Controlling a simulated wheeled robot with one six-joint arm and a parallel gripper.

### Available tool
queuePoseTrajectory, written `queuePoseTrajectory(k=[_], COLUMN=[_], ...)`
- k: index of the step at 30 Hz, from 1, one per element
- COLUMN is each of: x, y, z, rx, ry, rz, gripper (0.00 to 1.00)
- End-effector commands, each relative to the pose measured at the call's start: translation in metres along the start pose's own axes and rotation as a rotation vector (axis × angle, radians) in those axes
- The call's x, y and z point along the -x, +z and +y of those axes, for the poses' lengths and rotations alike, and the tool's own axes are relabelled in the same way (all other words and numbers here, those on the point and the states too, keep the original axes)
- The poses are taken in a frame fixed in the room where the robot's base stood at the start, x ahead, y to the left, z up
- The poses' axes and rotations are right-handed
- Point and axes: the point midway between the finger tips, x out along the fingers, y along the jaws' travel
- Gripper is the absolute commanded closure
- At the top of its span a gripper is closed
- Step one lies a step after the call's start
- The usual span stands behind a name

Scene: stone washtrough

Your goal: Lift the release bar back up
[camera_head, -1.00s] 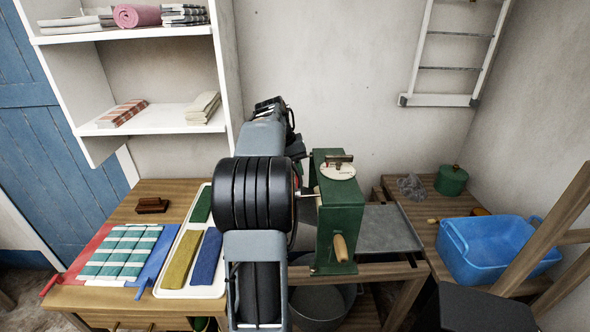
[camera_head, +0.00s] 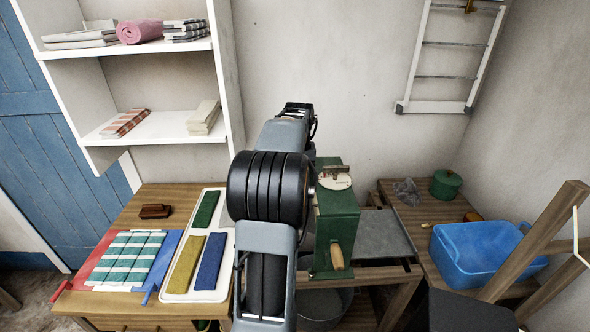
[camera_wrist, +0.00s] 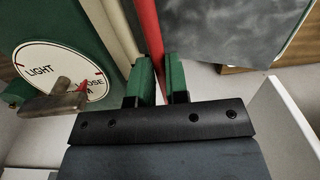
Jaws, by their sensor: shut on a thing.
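A green wringer (camera_head: 337,222) stands at the middle of the bench, with a wooden handle on its front and a round white dial on top. The dial (camera_wrist: 58,72) shows large in the wrist view, with a metal knob over it and the words LIGHT and part of another label. A red bar (camera_wrist: 145,28), which looks like the release bar, runs between the green fingers of my gripper (camera_wrist: 159,78). The fingers are shut on it. A cream roller or rod (camera_wrist: 113,28) lies alongside the bar. In the head view my arm hides the gripper and bar.
A grey drain board (camera_head: 372,233) lies right of the wringer, with a blue tub (camera_head: 478,262) farther right. A white tray (camera_head: 190,289) with folded cloths is on the left. A white shelf (camera_head: 165,128) stands behind it.

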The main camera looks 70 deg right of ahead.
Motion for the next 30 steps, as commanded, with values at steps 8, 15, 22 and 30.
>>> queuePoseTrajectory(k=[8,15,22,30], x=[0.0096,0.0099,0.0098,0.0100], y=[-0.0006,-0.0008,-0.0008,-0.0007], z=[0.0062,0.0078,0.0080,0.0079], rx=[-0.002,0.000,0.001,0.001], ry=[-0.132,-0.182,-0.188,-0.187], rz=[0.004,0.005,0.005,0.005], gripper=[1.00,1.00,1.00,0.78])
